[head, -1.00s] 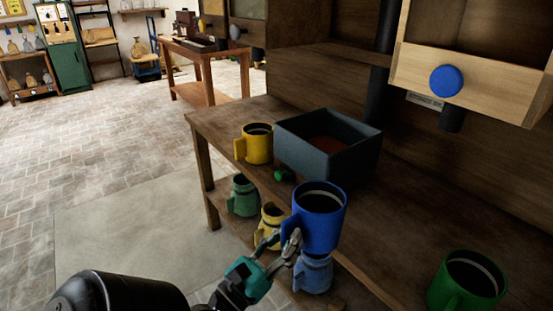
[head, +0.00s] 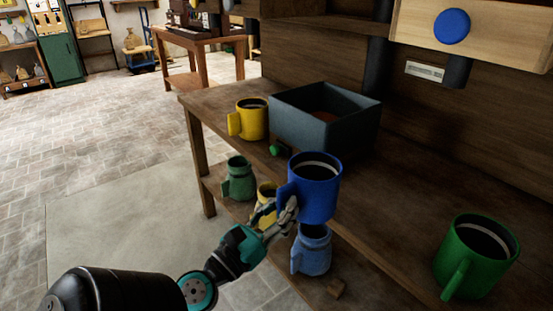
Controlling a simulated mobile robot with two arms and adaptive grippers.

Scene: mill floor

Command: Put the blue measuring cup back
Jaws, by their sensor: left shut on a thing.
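The blue measuring cup (head: 319,188) is upright in the head view, in front of the workbench's (head: 385,215) front edge in the picture. My left gripper (head: 284,212) is shut on the cup's handle at its left side. I cannot tell whether the cup's base touches the bench top. A yellow cup (head: 252,122) stands on the bench at the far left end, and a green cup (head: 467,262) stands at the near right. My right gripper is not in view.
A dark open box (head: 345,132) stands on the bench behind the blue cup. A small green object (head: 277,150) lies by it. A light blue jar (head: 312,255), a green jar (head: 238,182) and a partly hidden yellow jar stand lower down. Bare bench lies between box and green cup.

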